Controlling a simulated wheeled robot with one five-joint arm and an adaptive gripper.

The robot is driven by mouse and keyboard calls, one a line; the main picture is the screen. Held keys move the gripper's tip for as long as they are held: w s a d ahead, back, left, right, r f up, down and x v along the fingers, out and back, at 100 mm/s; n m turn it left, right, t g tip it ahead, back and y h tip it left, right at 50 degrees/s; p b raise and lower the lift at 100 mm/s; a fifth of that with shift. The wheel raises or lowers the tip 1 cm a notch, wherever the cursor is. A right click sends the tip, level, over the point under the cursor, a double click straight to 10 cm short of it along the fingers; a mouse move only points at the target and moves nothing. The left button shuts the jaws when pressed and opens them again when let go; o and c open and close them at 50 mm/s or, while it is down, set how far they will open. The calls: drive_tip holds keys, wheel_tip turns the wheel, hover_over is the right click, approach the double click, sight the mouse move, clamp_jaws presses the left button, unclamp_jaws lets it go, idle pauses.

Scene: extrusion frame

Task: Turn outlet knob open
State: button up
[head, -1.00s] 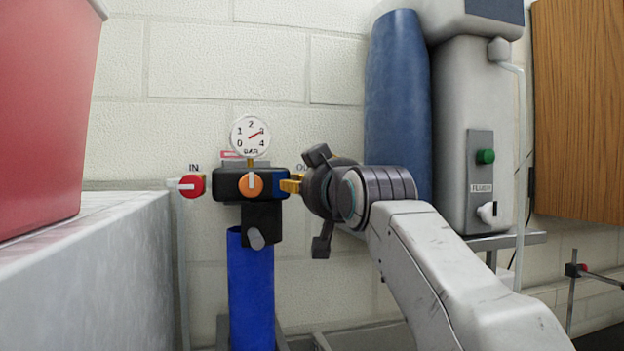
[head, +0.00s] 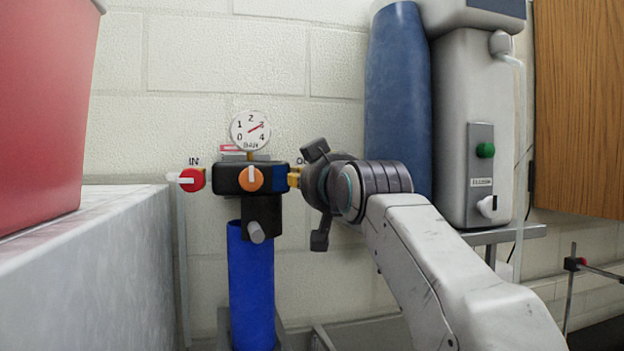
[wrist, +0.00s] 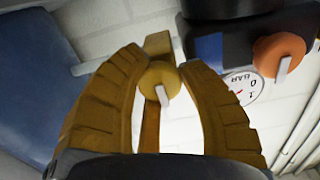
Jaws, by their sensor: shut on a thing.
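The outlet knob (wrist: 155,78) is a yellow round knob with a white pointer, seen in the wrist view. My gripper (wrist: 162,62) has its two curved yellow-brown fingers on either side of it and is shut on it. In the head view my gripper (head: 294,177) reaches in from the right to the right end of the dark valve block (head: 226,178).
The gauge (head: 250,130) sits on top of the block. An orange knob (head: 251,179) is on its front and a red inlet knob (head: 192,180) at its left. A blue cylinder (head: 250,290) stands below. A grey counter (head: 100,260) is on the left, a dark blue cylinder (head: 397,100) behind my arm.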

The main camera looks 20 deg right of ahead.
drive_tip(key=shift+c, duration=1.2)
drive_tip(key=n, duration=0.8)
drive_tip(key=shift+n, duration=0.3)
drive_tip(key=n, duration=0.4)
drive_tip(key=shift+n, duration=2.7)
